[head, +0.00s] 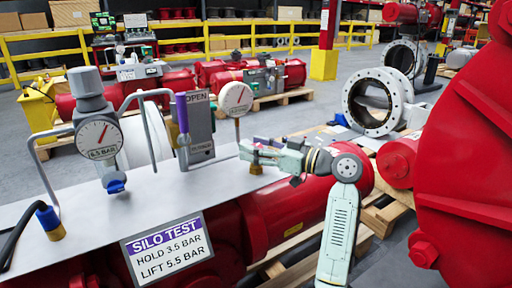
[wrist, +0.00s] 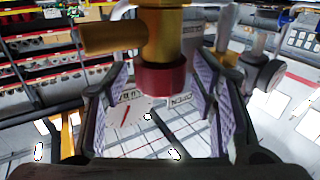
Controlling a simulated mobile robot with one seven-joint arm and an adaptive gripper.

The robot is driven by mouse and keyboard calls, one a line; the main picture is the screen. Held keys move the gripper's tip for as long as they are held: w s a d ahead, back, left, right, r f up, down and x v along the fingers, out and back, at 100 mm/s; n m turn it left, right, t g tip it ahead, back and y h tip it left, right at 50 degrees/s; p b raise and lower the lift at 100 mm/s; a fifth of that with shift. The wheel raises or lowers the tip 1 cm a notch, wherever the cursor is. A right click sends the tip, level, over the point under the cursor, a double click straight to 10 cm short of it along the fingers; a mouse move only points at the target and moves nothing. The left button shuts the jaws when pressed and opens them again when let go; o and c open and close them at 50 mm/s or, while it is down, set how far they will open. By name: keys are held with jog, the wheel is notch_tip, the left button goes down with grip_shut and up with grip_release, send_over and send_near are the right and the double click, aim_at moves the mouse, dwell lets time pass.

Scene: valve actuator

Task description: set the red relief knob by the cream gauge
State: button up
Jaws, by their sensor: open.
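The red relief knob (wrist: 162,80) sits on the end of a brass fitting (wrist: 165,35) in the wrist view. It is between the two spread fingers of my gripper (wrist: 160,92), with a visible gap on each side. In the head view my gripper (head: 250,152) is at the right end of the pale panel, just below the cream gauge (head: 236,98) on its brass stem. A bit of brass (head: 256,169) shows under the fingers; the red knob is hidden there. The gauge dial with its red needle also shows in the wrist view (wrist: 128,112).
The panel (head: 130,215) also carries a larger gauge marked 6.5 BAR (head: 99,138), a grey regulator (head: 88,88) and a purple-handled lever (head: 182,112). A sign (head: 168,248) reads hold 3.5 bar, lift 5.5 bar. A large red cylinder (head: 465,140) stands right of my arm.

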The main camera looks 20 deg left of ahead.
jog(key=s+d, duration=0.1)
jog(key=d, duration=0.6)
jog(key=shift+d, duration=0.2)
